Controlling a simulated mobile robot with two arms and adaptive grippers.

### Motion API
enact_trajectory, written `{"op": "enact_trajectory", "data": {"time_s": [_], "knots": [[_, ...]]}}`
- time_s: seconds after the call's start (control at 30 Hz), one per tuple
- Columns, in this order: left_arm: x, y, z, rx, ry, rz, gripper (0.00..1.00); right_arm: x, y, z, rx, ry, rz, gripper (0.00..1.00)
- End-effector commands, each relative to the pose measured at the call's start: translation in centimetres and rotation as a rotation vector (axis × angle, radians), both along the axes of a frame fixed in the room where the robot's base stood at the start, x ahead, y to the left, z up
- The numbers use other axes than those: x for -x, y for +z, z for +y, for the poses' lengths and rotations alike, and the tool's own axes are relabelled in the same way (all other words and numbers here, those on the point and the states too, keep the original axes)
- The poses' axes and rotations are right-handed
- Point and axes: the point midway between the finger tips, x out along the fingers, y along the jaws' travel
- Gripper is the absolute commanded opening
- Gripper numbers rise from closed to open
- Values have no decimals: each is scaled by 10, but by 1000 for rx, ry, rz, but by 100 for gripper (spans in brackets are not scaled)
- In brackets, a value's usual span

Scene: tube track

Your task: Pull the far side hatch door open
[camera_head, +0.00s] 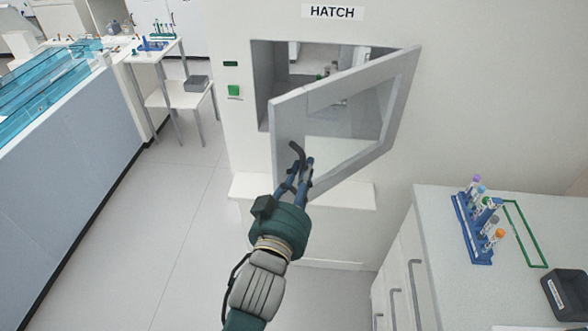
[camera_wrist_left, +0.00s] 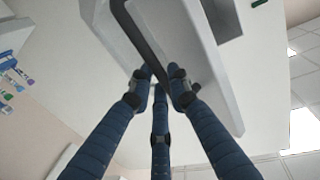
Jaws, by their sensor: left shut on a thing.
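The hatch door (camera_head: 288,122), a light grey frame with a clear pane, stands ajar, swung out from the wall and hinged on its right side. Its dark curved handle (camera_head: 297,152) is near the free left edge. My left gripper (camera_head: 304,169) is shut on the handle. In the left wrist view, the blue fingers (camera_wrist_left: 161,82) close around the lower end of the dark handle (camera_wrist_left: 138,35), close to the door (camera_wrist_left: 190,60). The hatch opening (camera_head: 262,75) shows behind the door, with small items inside that are partly hidden. My right gripper is not in view.
A ledge (camera_head: 345,195) juts out under the hatch. At right, a counter (camera_head: 450,205) bears a blue tube rack (camera_head: 470,230), a green frame (camera_head: 525,235) and a dark box (camera_head: 568,295). At left is a long bench (camera_head: 70,150). The floor (camera_head: 175,220) between is clear.

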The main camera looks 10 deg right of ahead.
Motion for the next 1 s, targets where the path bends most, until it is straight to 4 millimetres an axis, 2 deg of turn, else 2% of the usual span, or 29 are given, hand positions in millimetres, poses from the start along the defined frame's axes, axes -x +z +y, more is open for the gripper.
{"op": "enact_trajectory", "data": {"time_s": [0.03,0.2,0.23,0.3,0.53,0.67,0.8,1.0], "knots": [[2,17,-8,24,-15,-30,0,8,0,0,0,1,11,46],[2,17,-8,24,-15,-30,0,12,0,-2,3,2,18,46],[2,17,-8,24,-15,-30,19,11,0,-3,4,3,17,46],[2,17,-7,24,-15,-29,32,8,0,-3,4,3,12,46],[1,11,-5,15,-11,-21,32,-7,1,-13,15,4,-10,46],[1,9,-5,13,-9,-17,32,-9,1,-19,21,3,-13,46],[2,8,-4,11,-9,-16,32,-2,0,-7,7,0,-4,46],[25,6,7,10,-9,-14,32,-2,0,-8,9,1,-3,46]]}}
